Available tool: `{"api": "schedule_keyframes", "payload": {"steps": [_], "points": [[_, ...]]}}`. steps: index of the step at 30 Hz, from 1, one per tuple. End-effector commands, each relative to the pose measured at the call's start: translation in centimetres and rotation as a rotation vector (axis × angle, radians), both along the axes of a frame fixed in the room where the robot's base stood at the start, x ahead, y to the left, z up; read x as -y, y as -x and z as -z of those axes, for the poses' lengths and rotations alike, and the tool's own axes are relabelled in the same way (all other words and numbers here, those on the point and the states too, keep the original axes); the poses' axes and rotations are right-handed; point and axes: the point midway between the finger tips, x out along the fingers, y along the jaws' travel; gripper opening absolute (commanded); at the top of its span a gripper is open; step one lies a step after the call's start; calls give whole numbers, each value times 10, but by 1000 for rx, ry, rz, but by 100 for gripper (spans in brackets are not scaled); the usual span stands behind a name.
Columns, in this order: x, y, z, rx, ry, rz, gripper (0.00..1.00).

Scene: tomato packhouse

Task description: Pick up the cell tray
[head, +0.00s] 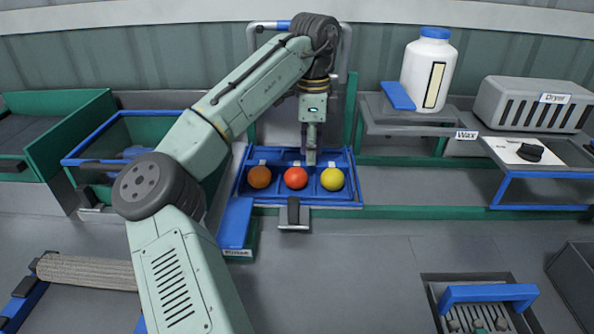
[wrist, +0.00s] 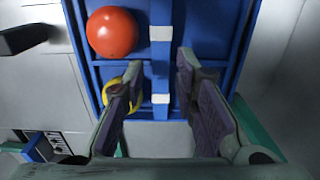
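The blue cell tray (head: 345,203) lies in the middle of the head view with an orange tomato (head: 259,177), a red tomato (head: 295,178) and a yellow tomato (head: 332,179) in its cells. My gripper (head: 310,160) points down at the tray, behind the red and yellow tomatoes. In the wrist view my gripper (wrist: 158,66) is open, its fingers either side of a blue divider (wrist: 160,68) with white patches. The red tomato (wrist: 112,33) shows at upper left; my left finger partly hides the yellow tomato (wrist: 108,94). I cannot tell whether the fingers touch the tray.
A white jug with a blue cap (head: 428,70) stands on a shelf at right, beside a grey dryer (head: 532,104). A green-framed bin (head: 60,120) is at left. A slotted recess with a blue handle (head: 488,293) is at lower right. The grey surface in front is mostly clear.

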Motion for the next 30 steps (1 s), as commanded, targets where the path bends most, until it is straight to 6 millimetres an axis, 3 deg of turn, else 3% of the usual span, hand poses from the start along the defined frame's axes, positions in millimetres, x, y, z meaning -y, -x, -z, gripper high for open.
{"api": "schedule_keyframes", "payload": {"steps": [7,23,30], "points": [[-2,0,27,0,-2,0,27],[-2,0,30,0,0,1,27],[-2,0,31,1,-1,0,12]]}}
